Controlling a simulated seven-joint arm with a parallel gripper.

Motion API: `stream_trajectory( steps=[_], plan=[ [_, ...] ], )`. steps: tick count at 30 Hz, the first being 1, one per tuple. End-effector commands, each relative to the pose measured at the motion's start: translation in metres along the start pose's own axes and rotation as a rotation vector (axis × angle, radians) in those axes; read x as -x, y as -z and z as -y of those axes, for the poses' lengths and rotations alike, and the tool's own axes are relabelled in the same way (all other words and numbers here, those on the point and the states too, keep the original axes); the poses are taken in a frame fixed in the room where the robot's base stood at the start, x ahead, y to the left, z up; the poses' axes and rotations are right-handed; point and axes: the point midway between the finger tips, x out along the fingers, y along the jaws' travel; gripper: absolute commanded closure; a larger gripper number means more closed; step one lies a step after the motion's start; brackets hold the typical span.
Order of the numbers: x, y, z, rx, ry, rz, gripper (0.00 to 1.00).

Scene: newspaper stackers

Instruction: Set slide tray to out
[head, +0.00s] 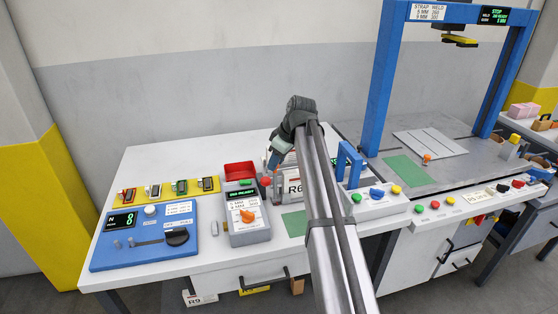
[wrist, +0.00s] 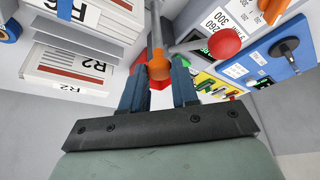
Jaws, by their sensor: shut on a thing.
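My gripper (wrist: 158,88) is shut on an orange knob (wrist: 158,67) at the end of a grey metal rod (wrist: 155,30) in the wrist view. A dark finger stands on each side of the knob. In the head view my gripper (head: 274,162) is at the grey stacker unit (head: 290,188) marked R6, and my arm hides much of that unit. The wrist view shows stacked newspapers labelled R2 (wrist: 75,68) to the left of the fingers. The slide tray cannot be clearly told apart, and its position cannot be read.
A red ball-ended lever (wrist: 224,42) stands close to the right of my fingers. A grey control box (head: 245,215) and a blue panel (head: 145,235) stand left on the white bench. A blue strapping arch (head: 382,80) rises at right.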

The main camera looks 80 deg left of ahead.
Motion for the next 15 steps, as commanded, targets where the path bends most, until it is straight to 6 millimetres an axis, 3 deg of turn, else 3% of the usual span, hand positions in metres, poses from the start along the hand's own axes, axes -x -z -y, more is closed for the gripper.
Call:
stream_trajectory(
  steps=[7, 8, 15],
  plan=[
    [-0.0017, 0.0041, 0.0051, 0.004, 0.011, -0.005, 1.00],
    [-0.0017, 0.0042, 0.0052, 0.004, 0.011, -0.005, 0.68],
    [-0.0013, 0.0031, 0.0039, 0.003, 0.009, -0.004, 0.46]
  ],
)
